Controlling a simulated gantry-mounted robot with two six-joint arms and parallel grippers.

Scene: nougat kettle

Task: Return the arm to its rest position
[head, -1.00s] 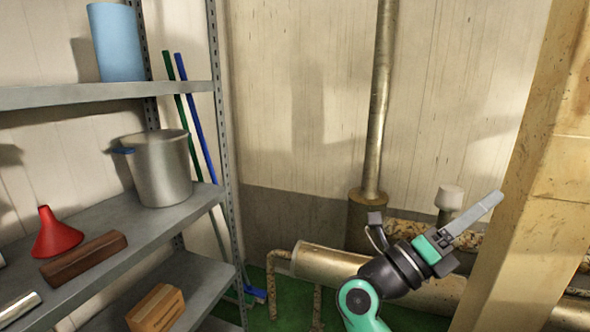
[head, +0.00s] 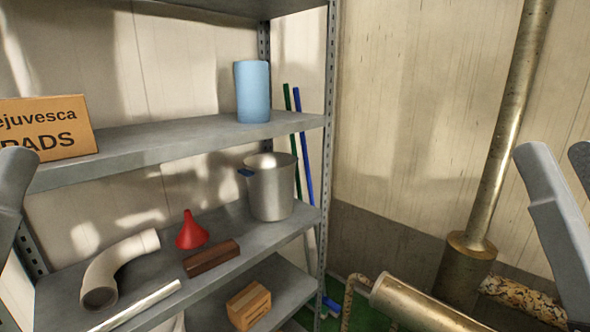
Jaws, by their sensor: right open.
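My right gripper (head: 553,152) is at the right edge of the head view. Its two grey fingers point up and stand apart, with nothing seen between them. The rest of that gripper and its arm are out of the picture. At the left edge, a grey finger-like piece of my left gripper (head: 14,170) shows in front of the shelf. Its other finger is not seen, so its opening cannot be told. The steel pot (head: 271,190) with a blue handle stands upright on the middle shelf, apart from both grippers.
A grey metal shelf unit (head: 140,147) holds a blue cylinder (head: 252,92), a boxed sign (head: 45,128), a red funnel (head: 191,232), a brown block (head: 211,258), a curved pipe (head: 112,268) and a wooden block (head: 248,304). Metal pipes (head: 510,110) stand at the right.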

